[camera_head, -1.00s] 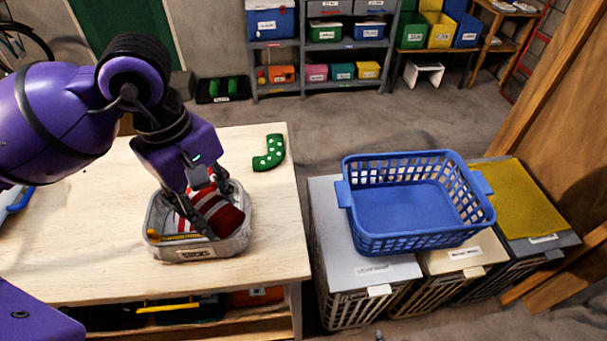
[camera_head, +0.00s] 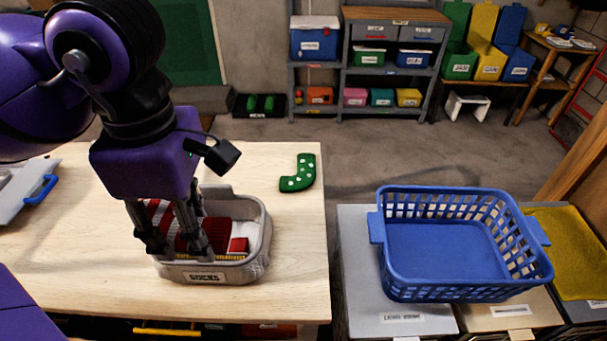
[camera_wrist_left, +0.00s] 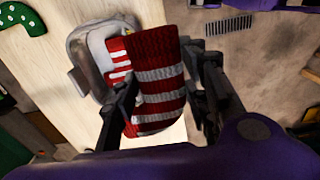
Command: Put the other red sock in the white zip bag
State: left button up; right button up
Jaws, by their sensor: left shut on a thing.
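The white zip bag (camera_head: 257,262) is an open, grey-white pouch with a yellow zip and a "SOCKS" label, on the wooden table. My left gripper (camera_head: 178,248) is shut on a red sock with white stripes (camera_head: 160,211). The held sock (camera_wrist_left: 157,88) hangs between the fingers in the left wrist view, in front of the bag (camera_wrist_left: 79,76). Another red-and-white piece (camera_wrist_left: 119,62) shows inside the bag there, and a red patch (camera_head: 238,245) shows in it in the head view. Fingers hide part of the held sock; its exact height over the bag is unclear. My right gripper is out of view.
A green sock with white dots (camera_head: 298,174) lies behind the bag on the table (camera_head: 290,260). A blue basket (camera_head: 455,290) stands on lidded hampers to the right. A grey tray with a blue handle (camera_head: 25,195) is at the left. The table's right front is clear.

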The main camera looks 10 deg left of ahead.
pick_arm(q)
jog(key=shift+w+a+f, duration=0.2)
jog(key=shift+w+f, duration=0.05)
jog(key=shift+w, duration=0.2)
jog(key=shift+w+a+f, duration=0.2)
jog(key=shift+w, duration=0.25)
jog(key=w+a+f, duration=0.1)
jog(key=w+f, duration=0.1)
jog(key=w+a+f, duration=0.1)
jog(key=w+f, duration=0.1)
jog(key=w, duration=0.1)
jog(key=w+a+f, duration=0.2)
jog(key=w+f, duration=0.1)
jog(key=shift+w+f, duration=0.1)
jog(key=shift+w, duration=0.1)
jog(key=f, duration=0.3)
jog(key=shift+w+a+f, duration=0.15)
jog(key=shift+w, duration=0.1)
jog(key=shift+f, duration=0.25)
jog(key=shift+f+b, duration=0.3)
jog(key=shift+f, duration=0.35)
jog(key=o, duration=1.1)
jog(key=shift+r, duration=0.1)
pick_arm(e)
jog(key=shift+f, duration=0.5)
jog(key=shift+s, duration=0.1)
